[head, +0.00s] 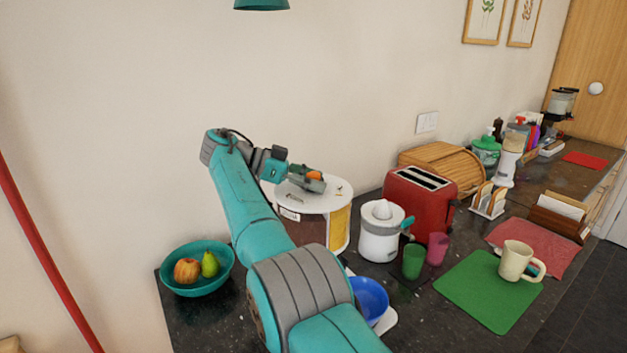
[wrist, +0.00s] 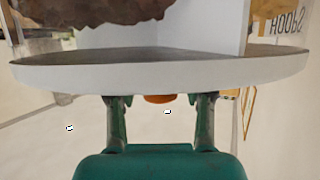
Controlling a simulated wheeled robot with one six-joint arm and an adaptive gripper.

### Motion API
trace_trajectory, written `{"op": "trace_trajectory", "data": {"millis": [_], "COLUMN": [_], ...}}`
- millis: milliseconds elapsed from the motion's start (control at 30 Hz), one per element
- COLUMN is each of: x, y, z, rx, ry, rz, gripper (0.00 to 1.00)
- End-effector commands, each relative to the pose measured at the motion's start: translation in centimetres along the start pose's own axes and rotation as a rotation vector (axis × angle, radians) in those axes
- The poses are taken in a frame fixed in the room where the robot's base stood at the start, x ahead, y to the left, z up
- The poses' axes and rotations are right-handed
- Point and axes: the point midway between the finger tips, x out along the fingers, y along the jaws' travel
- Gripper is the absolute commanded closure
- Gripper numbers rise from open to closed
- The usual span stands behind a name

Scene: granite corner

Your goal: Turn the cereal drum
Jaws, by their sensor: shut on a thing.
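The cereal drum (head: 313,232) stands on the dark counter near the wall, with a white round top and a yellow panel on its side. My gripper (head: 312,179) is at the drum's top, shut on an orange knob (head: 315,175). In the wrist view the orange knob (wrist: 160,98) shows between the two fingers, close to the drum's pale rim (wrist: 160,72). Beyond the rim are white dividers, brown contents and a panel with upside-down lettering. The knob's far side is hidden.
A white juicer (head: 378,240) and a red toaster (head: 420,200) stand close to the drum's right. A teal fruit bowl (head: 200,283) is at left. A blue bowl (head: 370,298) is partly behind my arm. Cups (head: 413,262) and a green mat (head: 487,292) lie to the right.

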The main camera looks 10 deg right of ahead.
Motion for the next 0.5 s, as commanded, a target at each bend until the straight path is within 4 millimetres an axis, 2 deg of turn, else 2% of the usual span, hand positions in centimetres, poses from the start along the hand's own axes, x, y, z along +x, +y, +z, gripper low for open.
{"op": "trace_trajectory", "data": {"millis": [267, 300, 400, 500], "x": [0.06, 0.06, 0.06, 0.05], "y": [0.01, 0.01, 0.01, 0.01], "z": [0.12, 0.12, 0.11, 0.07], "rx": [-0.002, -0.002, -0.002, -0.001], "ry": [-0.001, -0.001, 0.000, 0.000], "rz": [0.001, 0.001, 0.001, 0.001], "gripper": [1.00, 0.46, 0.23, 0.23]}}
